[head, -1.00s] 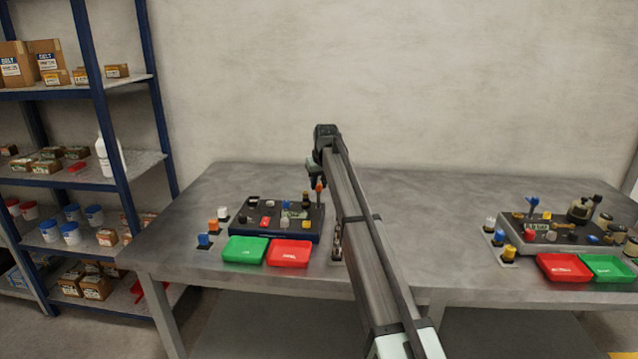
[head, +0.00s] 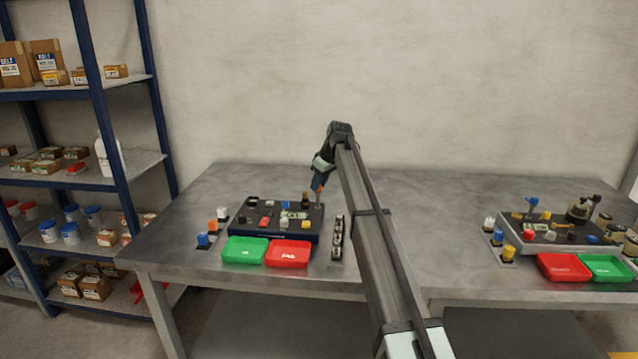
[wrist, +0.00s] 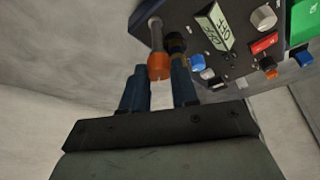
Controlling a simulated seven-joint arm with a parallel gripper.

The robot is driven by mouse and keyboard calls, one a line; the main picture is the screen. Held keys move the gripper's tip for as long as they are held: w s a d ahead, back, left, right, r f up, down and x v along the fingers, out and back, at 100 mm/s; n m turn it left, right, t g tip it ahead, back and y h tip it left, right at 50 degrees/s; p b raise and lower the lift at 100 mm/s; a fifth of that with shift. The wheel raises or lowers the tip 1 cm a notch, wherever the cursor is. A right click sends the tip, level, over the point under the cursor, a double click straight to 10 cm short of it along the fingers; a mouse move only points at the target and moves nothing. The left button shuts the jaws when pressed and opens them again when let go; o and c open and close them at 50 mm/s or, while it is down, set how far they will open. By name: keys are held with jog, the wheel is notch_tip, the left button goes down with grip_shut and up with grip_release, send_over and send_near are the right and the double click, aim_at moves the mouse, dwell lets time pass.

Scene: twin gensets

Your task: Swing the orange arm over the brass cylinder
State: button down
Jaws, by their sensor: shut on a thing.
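The orange arm (head: 318,190) stands at the right back corner of the left dark panel (head: 270,237). In the wrist view its orange end (wrist: 158,66) sits on a grey stem between my two blue fingers. My gripper (head: 319,185) is shut on it, tilted, coming from the upper right; its fingertips also show in the wrist view (wrist: 158,76). A dark upright cylinder with a brownish top (head: 305,201) stands just left of the orange arm, and in the wrist view it is right behind it (wrist: 177,44). I cannot tell surely that it is the brass one.
A green tray (head: 245,250) and a red tray (head: 288,254) lie before the panel. A strip of small cylinders (head: 337,238) is to its right, coloured knobs (head: 203,240) to its left. A second panel (head: 545,233) stands on the right.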

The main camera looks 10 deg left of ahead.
jog(key=n, duration=0.2)
jog(key=n+g, duration=0.2)
jog(key=n, duration=0.1)
jog(key=shift+w+n+y, duration=0.25)
jog(key=shift+n+y, duration=0.05)
jog(key=n+g, duration=0.2)
jog(key=n, duration=0.3)
dwell(0.4)
jog(key=c, duration=0.9)
grip_release()
jog(key=v, duration=1.4)
jog(key=shift+w+a, duration=0.1)
jog(key=shift+a, duration=0.2)
